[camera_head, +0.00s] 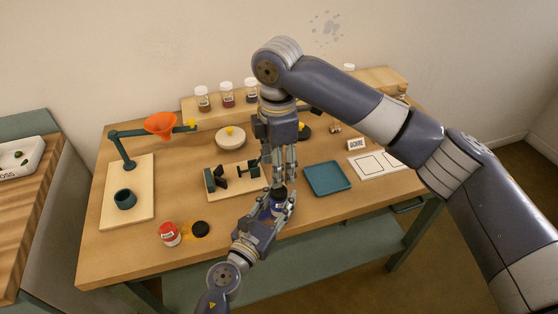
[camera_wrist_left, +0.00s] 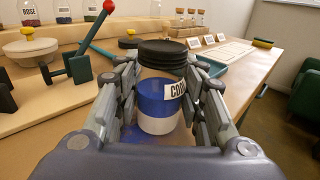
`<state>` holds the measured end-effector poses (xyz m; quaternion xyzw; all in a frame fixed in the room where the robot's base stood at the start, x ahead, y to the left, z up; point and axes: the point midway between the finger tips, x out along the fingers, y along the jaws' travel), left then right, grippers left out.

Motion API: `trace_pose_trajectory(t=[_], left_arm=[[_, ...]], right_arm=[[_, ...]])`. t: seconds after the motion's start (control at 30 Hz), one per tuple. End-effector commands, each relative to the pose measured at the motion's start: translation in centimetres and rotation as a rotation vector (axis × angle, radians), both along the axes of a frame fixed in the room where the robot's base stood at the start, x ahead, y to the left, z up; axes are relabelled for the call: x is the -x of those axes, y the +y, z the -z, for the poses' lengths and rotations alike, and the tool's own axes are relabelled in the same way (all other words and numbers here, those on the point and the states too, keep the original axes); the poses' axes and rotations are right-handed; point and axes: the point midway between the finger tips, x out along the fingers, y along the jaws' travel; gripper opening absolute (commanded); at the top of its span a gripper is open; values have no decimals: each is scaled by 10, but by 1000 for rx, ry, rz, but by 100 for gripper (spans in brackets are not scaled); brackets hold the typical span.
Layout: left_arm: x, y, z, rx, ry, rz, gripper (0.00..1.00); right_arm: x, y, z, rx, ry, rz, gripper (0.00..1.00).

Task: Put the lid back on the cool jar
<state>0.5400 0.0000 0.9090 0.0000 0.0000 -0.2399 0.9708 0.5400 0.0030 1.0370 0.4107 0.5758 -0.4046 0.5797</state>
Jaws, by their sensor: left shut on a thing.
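My left gripper (camera_head: 276,207) is shut on the cool jar (camera_head: 277,209), a clear jar with blue over white contents. In the left wrist view the jar (camera_wrist_left: 157,107) stands upright between the fingers, its label partly hidden. A black ridged lid (camera_wrist_left: 163,52) lies level over its mouth; I cannot tell whether it is tight. My right gripper (camera_head: 283,180) points down just above the jar in the head view. Its fingertips are too small to tell whether they are open or touch the lid.
A red-and-white jar (camera_head: 170,233) and a black disc (camera_head: 200,229) on an orange patch are at the front left. A teal tray (camera_head: 327,178) lies right of the grippers. A wooden board with a dark clamp (camera_head: 216,178) is to their left.

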Motion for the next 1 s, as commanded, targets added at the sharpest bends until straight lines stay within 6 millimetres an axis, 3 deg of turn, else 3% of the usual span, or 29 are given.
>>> trace_pose_trajectory(t=[0.4, 0.6, 0.8, 1.0], left_arm=[[1, 0, 2, -1, 3, 1, 0], [1, 0, 2, -1, 3, 1, 0], [1, 0, 2, -1, 3, 1, 0], [1, 0, 2, -1, 3, 1, 0]], right_arm=[[0, -2, -5, 8, 1, -751, 50], [0, -3, -6, 8, 2, -1018, 50], [0, -3, -7, 7, 2, -1138, 50], [0, -3, -7, 7, 3, -1153, 50]])
